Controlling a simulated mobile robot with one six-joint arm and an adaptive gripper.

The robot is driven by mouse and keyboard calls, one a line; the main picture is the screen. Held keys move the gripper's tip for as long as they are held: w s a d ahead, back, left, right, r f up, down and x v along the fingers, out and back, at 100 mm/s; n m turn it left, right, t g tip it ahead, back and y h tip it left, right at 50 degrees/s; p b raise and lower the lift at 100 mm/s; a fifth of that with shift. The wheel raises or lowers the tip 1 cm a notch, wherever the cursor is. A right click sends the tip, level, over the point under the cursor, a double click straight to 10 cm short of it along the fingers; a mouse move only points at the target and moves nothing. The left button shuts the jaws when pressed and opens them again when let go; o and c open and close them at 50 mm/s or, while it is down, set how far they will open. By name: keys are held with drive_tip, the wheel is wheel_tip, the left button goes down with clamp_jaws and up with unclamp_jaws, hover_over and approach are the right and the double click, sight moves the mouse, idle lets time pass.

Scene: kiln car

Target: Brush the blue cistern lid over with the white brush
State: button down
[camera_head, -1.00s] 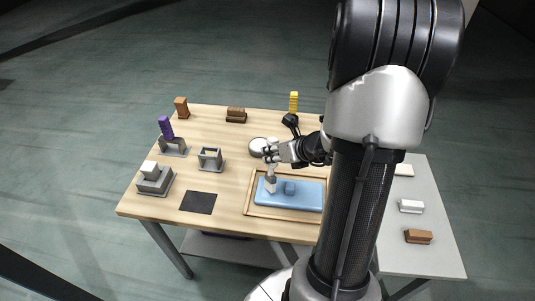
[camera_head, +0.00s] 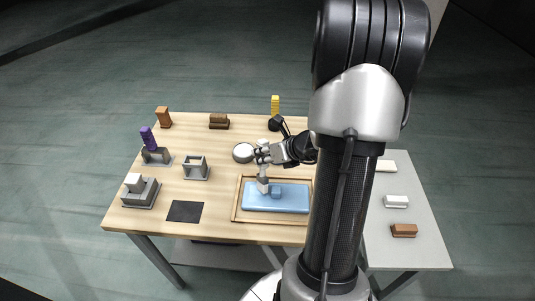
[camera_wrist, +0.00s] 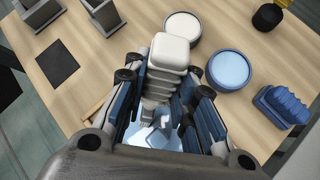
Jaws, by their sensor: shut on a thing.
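The blue cistern lid (camera_head: 291,203) lies flat in a shallow wooden tray (camera_head: 239,215), with a raised blue knob (camera_head: 276,191) on top. My gripper (camera_head: 263,158) is over the lid's left part, shut on the white brush (camera_head: 262,185). The brush hangs down, its lower end at the lid just left of the knob; I cannot tell whether it touches. In the wrist view the white brush (camera_wrist: 169,53) sits between my gripper's fingers (camera_wrist: 160,95). Part of the blue lid (camera_wrist: 135,135) shows beneath, mostly hidden by the fingers. My arm hides the tray's right end in the head view.
A round pale dish (camera_head: 243,152) stands behind the tray. The wrist view shows a blue-filled dish (camera_wrist: 229,69) and a blue brush (camera_wrist: 284,106) beside my gripper. A dark mat (camera_head: 185,211) and grey stands (camera_head: 196,168) are left. A grey side table (camera_head: 411,243) holds blocks.

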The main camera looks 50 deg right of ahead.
drive_tip(key=a, duration=0.2)
drive_tip(key=a+b, duration=0.1)
drive_tip(key=a, duration=0.1)
drive_tip(key=a+b, duration=0.1)
drive_tip(key=a, duration=0.1)
drive_tip(key=shift+w, duration=0.4)
drive_tip(key=shift+s+d+p, duration=0.25)
drive_tip(key=shift+d+p, duration=0.3)
drive_tip(key=shift+d, duration=1.25)
drive_tip(key=shift+s+d+p, duration=0.2)
drive_tip(key=shift+d+p, duration=0.35)
drive_tip(key=shift+d, duration=1.25)
wheel_tip(320, 180, up, 7)
drive_tip(key=p, duration=0.6)
drive_tip(key=shift+r, duration=0.1)
